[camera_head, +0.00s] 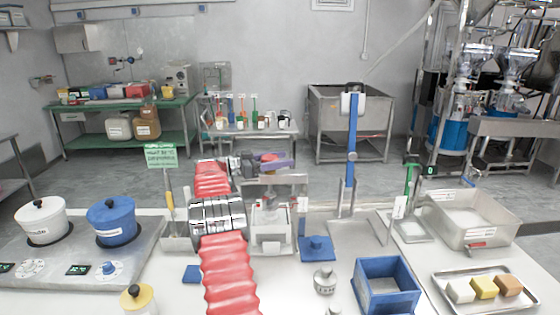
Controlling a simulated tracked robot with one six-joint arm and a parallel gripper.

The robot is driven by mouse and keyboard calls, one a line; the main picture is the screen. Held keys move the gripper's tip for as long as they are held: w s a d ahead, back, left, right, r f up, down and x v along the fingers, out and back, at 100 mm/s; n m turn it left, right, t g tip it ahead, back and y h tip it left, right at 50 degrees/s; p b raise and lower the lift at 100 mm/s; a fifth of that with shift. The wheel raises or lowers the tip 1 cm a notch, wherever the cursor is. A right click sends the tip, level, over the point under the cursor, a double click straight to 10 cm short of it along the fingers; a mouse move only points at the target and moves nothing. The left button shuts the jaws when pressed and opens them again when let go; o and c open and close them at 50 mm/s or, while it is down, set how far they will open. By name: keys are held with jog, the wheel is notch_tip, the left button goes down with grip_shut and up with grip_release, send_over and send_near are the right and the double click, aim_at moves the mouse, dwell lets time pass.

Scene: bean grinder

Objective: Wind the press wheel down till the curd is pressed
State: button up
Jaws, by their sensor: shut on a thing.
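The press (304,210) stands at the middle of the white counter. It has a pale upright frame with a crossbar and a light box (272,222) between its posts. My red-sleeved arm reaches from the bottom edge to the press top. My gripper (273,163), small and purple-grey here, is at the top of the press, just above the crossbar. It is shut on what seems to be the press wheel, which is mostly hidden by the jaws. I cannot make out the curd in the box or how low the press plate sits.
A blue upright stand (351,140) rises right of the press. A blue plate (317,248), an open blue box (385,283) and metal weights (325,281) stand in front. A steel basin (470,218) and a tray with blocks (453,302) are at right; two pots (41,218) at left.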

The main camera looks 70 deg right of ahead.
jog(key=shift+r, duration=0.2)
jog(key=o, duration=1.1)
jog(key=shift+f, duration=0.1)
jog(key=shift+c, duration=0.2)
jog(key=v, duration=1.4)
